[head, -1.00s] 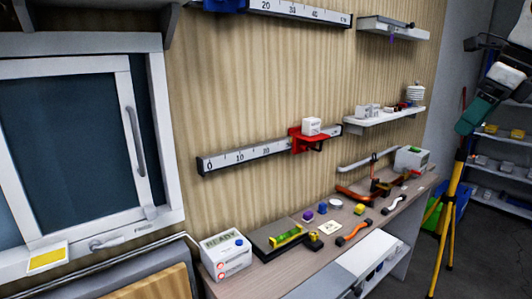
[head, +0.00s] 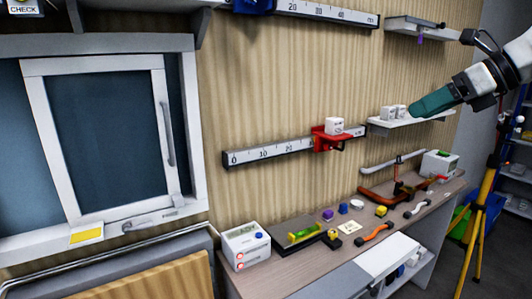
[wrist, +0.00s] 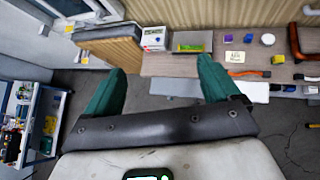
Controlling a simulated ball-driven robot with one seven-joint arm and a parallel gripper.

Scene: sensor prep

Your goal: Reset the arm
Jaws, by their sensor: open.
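My gripper (head: 425,105) shows at the right of the head view, its green fingers pointing left in front of the small white wall shelf. In the wrist view my gripper (wrist: 160,85) has its two green fingers spread wide with nothing between them. It is in the air, apart from the bench. In the wrist view the bench (wrist: 165,65) lies beyond the fingers.
A wooden bench (head: 300,275) holds a white box with a display (head: 246,246), a yellow-green level (head: 305,233) and small tools. A ruler rail (head: 270,152) with a red slider (head: 330,140) is on the wall. A yellow tripod (head: 480,215) stands right.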

